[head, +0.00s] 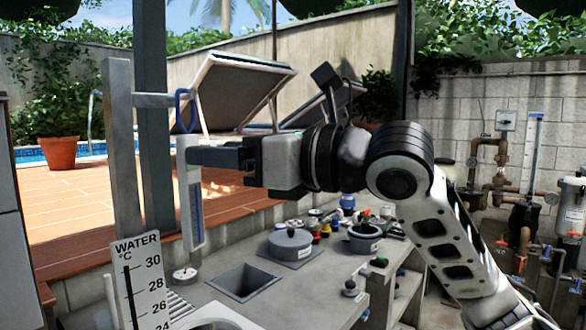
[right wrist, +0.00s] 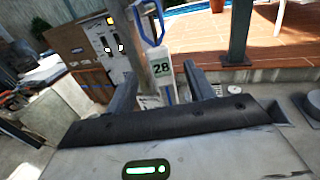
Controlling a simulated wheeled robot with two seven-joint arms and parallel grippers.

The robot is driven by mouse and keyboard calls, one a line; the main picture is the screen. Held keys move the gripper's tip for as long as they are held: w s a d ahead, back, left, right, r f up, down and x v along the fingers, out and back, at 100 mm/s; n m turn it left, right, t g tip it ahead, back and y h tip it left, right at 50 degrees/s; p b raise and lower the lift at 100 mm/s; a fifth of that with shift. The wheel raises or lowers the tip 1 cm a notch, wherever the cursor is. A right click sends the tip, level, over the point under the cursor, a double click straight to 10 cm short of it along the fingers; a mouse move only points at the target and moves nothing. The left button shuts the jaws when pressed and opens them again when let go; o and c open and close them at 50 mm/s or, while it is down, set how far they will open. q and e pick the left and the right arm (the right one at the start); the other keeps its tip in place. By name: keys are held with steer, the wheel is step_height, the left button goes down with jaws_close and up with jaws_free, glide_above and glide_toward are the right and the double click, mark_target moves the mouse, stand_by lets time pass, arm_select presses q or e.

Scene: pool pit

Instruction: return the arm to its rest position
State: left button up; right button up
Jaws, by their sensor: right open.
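My right arm (head: 435,220) reaches in from the lower right of the head view, bent at the elbow and raised above the counter. My right gripper (head: 198,157) points left in the head view. In the right wrist view its two fingers (right wrist: 162,85) are spread apart. A white thermometer with a blue loop handle (head: 195,215) hangs upright by a post bracket at the fingertips. It also shows between and beyond the fingers in the right wrist view (right wrist: 163,75), with a "28" readout. I cannot tell whether the fingers touch it. My left gripper is not in view.
A grey counter (head: 225,288) below holds a square opening, a lidded round pot (head: 290,243) and several small valves. A water temperature scale board (head: 145,285) stands front left. A dark post (head: 152,120) rises behind the thermometer. Pipes (head: 500,185) line the right wall.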

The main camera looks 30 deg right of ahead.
steer(key=b+v, duration=0.3)
steer(key=v, duration=0.5)
steer(key=w+f+m+g+h, duration=0.25)
steer(key=f+m, duration=0.75)
steer(key=f, duration=0.5)
steer(key=w+f+m+g+h, duration=0.1)
steer(key=w+f+m+h, duration=0.25)
steer(key=f+m, duration=0.8)
steer(key=s+a+f+m+g+h, duration=0.15)
steer(key=s+f+m, duration=0.3)
steer(key=f, duration=0.45)
steer(key=s+f+m+g, duration=0.25)
steer(key=f+m, duration=0.25)
steer(key=f, duration=0.4)
steer(key=s+f+m+g+h, duration=0.35)
steer(key=s+f+m, duration=0.65)
steer(key=s, duration=0.4)
steer(key=w+a+f+t+y, duration=0.3)
steer(key=w+a+f+t, duration=0.2)
steer(key=w+f+t, duration=0.1)
steer(key=shift+w+f+n+t+y, duration=0.15)
steer(key=shift+w+n+t+y, duration=0.15)
steer(key=shift+w, duration=0.25)
